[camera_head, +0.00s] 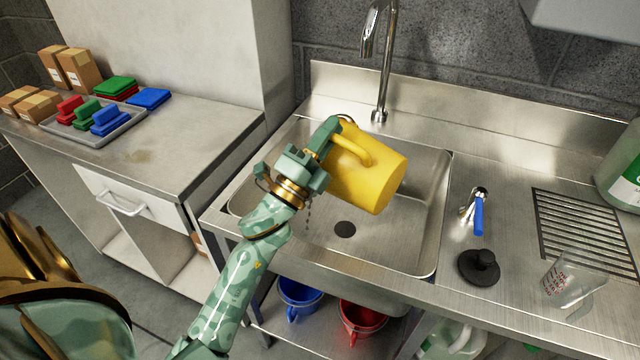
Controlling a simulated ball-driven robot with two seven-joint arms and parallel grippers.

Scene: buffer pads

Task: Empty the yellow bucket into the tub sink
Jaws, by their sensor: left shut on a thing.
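The yellow bucket (372,178) is held over the tub sink (425,225), tipped on its side. Its closed base faces right and its mouth faces left, toward my gripper. My left gripper (328,143) is shut on the bucket's handle at its upper left. A few dark drops or bits show below the mouth, left of the drain (345,229). The inside of the bucket is hidden. My right gripper is not in view.
A tall faucet (380,70) stands behind the sink. A blue-handled tap (478,212), black plug (480,266) and clear measuring jug (568,282) are on the right. Blue (298,296) and red (361,320) buckets sit below. A tray of pads (100,128) lies on the left counter.

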